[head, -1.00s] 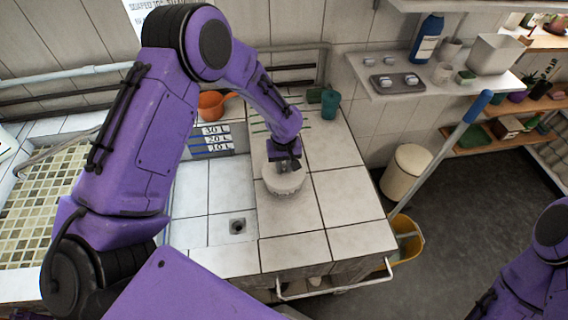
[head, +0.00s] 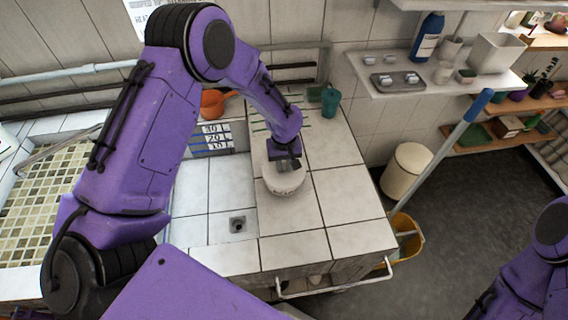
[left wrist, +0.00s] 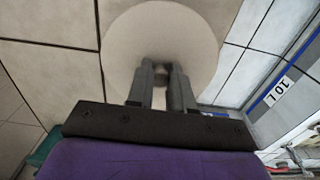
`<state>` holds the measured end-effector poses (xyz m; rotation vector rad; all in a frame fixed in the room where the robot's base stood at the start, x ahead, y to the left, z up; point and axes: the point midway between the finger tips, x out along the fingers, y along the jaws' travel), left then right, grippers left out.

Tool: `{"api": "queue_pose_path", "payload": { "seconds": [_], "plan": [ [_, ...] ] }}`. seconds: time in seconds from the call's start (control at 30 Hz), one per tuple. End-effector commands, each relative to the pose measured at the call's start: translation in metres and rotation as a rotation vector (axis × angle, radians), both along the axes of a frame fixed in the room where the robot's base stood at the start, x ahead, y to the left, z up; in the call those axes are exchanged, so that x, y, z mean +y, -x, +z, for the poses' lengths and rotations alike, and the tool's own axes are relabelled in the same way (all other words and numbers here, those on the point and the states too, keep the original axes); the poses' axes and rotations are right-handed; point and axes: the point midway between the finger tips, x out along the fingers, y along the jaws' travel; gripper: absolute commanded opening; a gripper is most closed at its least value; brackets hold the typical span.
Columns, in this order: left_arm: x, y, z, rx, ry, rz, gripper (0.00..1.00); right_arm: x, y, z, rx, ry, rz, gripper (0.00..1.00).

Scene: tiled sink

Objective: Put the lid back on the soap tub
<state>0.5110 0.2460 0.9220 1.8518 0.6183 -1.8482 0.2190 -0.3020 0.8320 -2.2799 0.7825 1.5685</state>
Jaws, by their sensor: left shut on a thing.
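The white round lid (left wrist: 128,45) fills the middle of the left wrist view, with a small knob at its centre. My left gripper (left wrist: 161,78) is shut on that knob. In the head view, my left gripper (head: 285,165) points down over the tiled counter, with a round white shape below it. The soap tub (head: 284,187) appears as this white round body with faint dark lettering on its front. The lid is above or on the tub; the gripper partly covers it, and I cannot tell whether it is seated. My right gripper is out of view.
The tiled counter (head: 346,195) is clear to the right of the tub. The sunken sink basin (head: 207,200) lies left of it. An orange pan (head: 212,102) and a teal cup (head: 330,103) stand behind. A blue-handled mop (head: 440,150) leans beside the counter's right edge.

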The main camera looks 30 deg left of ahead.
Motion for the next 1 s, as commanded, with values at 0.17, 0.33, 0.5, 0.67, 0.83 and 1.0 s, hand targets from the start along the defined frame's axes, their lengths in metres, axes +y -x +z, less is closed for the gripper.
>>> {"api": "queue_pose_path", "payload": {
  "seconds": [0.17, 0.33, 0.5, 0.67, 0.83, 1.0],
  "plan": [
    [0.0, 0.0, -0.0006, 0.001, -0.001, -0.001, 0.0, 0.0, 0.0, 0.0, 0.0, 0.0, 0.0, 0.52],
    [0.0001, -0.0001, -0.0006, 0.0, 0.0, 0.0, 0.0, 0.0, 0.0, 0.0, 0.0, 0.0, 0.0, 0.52],
    [0.0001, 0.0, -0.0006, 0.0, 0.0, 0.0, 0.51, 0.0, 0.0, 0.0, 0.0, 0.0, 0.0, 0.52],
    [0.0001, 0.0, -0.0006, 0.0, 0.0, 0.0, 0.51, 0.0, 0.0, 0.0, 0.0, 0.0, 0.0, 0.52],
    [0.0002, 0.0, -0.0006, 0.0, 0.0, 0.0, 0.76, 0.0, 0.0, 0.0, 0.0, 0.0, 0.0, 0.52],
    [0.0001, 0.0, -0.0005, 0.0, 0.0, 0.0, 0.76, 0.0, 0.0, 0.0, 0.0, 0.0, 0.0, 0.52]
  ]
}}
